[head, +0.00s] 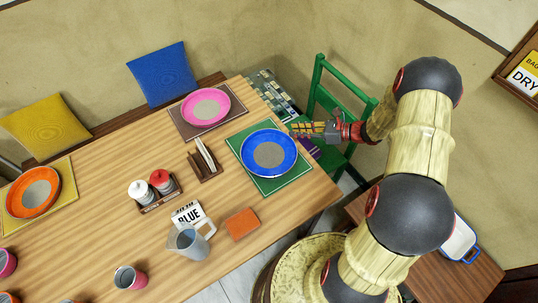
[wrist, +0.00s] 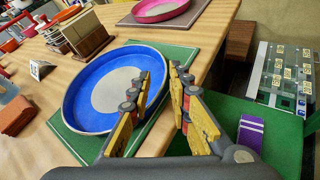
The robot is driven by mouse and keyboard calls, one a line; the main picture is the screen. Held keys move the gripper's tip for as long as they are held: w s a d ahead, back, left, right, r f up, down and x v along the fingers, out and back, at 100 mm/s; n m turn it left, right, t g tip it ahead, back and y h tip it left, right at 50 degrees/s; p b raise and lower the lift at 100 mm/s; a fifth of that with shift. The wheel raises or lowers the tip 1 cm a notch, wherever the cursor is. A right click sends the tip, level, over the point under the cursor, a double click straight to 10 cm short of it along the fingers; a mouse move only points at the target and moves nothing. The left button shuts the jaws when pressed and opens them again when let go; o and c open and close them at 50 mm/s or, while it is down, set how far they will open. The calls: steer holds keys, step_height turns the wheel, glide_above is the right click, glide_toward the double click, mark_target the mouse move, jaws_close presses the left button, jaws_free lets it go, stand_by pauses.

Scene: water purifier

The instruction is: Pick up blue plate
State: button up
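The blue plate (head: 286,146) with a grey centre lies flat on a green placemat (head: 243,166) at the table's right end. It also shows in the wrist view (wrist: 78,97). My gripper (head: 294,129) is at the plate's right edge, its fingers pointing left. In the wrist view my gripper (wrist: 160,72) is open, with a gap between the two yellow fingers. The left finger overlaps the plate's right side, and the right finger is just outside it. Nothing is clearly held. Whether either finger touches the rim I cannot tell.
A pink plate (head: 222,105) lies on a brown placemat behind. A napkin holder (head: 206,165), a condiment rack (head: 160,199), a pitcher (head: 188,242) and an orange block (head: 242,224) stand left and in front. A green chair (head: 318,80) is close beside my gripper.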

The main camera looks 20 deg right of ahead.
mark_target(269, 133)
steer(key=b+x, duration=0.1)
steer(key=x, duration=0.2)
steer(key=b+x, duration=0.2)
steer(key=x, duration=0.2)
steer(key=shift+a+f, duration=0.2)
steer(key=shift+f, duration=0.3)
steer(key=shift+s+f, duration=0.1)
steer(key=c, duration=0.3)
jaws_close()
